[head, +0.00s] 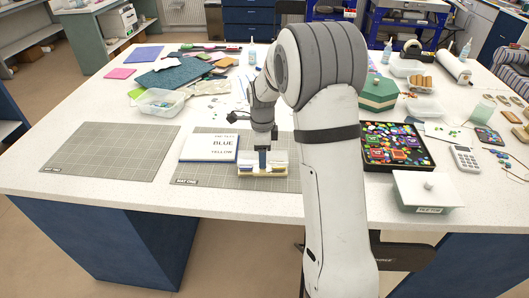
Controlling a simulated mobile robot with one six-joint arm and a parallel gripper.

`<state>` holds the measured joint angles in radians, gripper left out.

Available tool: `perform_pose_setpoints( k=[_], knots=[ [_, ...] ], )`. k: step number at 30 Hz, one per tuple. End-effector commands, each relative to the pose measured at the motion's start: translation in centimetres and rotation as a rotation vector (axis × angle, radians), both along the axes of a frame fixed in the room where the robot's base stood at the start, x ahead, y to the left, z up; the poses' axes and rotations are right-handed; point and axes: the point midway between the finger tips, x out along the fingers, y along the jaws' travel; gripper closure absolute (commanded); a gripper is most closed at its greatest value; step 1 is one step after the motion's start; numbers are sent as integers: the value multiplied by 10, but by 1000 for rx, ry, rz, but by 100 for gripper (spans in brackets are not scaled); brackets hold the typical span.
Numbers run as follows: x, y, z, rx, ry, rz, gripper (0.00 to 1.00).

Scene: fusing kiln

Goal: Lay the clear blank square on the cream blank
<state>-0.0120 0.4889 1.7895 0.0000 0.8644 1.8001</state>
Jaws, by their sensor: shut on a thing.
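My gripper (262,157) points down over the right part of the grey gridded mat marked one (209,181). It is shut on the edge of a pale, glassy piece (279,158), which looks like the clear blank. Just below it is a small cream piece (262,175), apparently the cream blank, with blue and yellow bits showing at its edges. The two overlap in the head view, and I cannot tell whether they touch. My arm hides the mat's right side.
The gridded mat marked two (110,155) is bare. A clear tub (161,102) stands behind. A black tray of coloured pieces (396,160) and a lidded white box (428,190) are right of my arm.

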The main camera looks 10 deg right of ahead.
Motion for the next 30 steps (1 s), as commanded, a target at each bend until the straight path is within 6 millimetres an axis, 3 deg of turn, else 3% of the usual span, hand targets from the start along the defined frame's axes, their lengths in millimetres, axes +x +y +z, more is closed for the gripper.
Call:
perform_pose_setpoints(
  k=[18, 19, 27, 30],
  knots=[
    [0, -1, -16, 0, -2, -1, 78],
    [0, -1, -16, 0, -1, -1, 43],
    [0, -1, -15, 0, -1, -2, 22],
    [0, -1, -15, 0, -1, -2, 22]
  ],
)
